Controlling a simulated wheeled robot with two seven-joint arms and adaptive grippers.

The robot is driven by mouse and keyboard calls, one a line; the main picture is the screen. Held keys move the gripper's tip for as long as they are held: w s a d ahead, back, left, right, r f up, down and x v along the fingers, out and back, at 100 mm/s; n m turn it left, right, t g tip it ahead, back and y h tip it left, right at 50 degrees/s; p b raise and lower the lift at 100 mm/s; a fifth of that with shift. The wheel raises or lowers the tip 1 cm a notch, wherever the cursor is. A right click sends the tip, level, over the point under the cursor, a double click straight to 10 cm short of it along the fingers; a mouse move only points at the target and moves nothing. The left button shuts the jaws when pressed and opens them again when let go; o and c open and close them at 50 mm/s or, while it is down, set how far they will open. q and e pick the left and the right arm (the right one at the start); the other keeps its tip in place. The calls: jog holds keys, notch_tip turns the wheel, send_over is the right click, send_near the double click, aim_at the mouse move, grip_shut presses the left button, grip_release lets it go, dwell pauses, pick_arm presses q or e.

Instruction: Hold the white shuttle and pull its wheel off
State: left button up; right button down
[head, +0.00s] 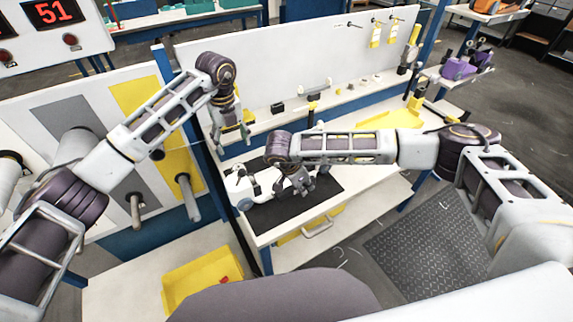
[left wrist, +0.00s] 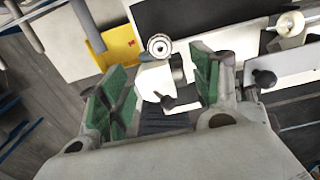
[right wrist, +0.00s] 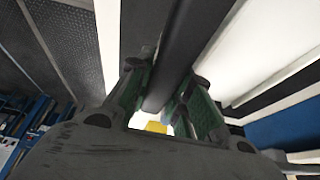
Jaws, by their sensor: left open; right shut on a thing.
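The white shuttle (head: 268,184) lies over a black mat (head: 325,184) on the white bench. It also shows in the left wrist view (left wrist: 155,80), between and beyond the left fingers. A round ringed wheel (left wrist: 160,46) is at its near end. My left gripper (head: 232,138) is above and behind the shuttle, open and empty, its green pads (left wrist: 115,100) wide apart. My right gripper (head: 300,186) is low over the mat, shut at the shuttle's right part.
A yellow bin (head: 203,275) with a red piece stands at lower left. A yellow tray (head: 390,119) lies on the bench at right. A white pegboard (head: 290,60) rises behind the bench. Grey pegs (head: 187,190) stick out at left.

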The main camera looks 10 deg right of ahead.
aim_at(238, 165)
pick_arm(q)
jog(key=shift+f, duration=5.9)
grip_shut()
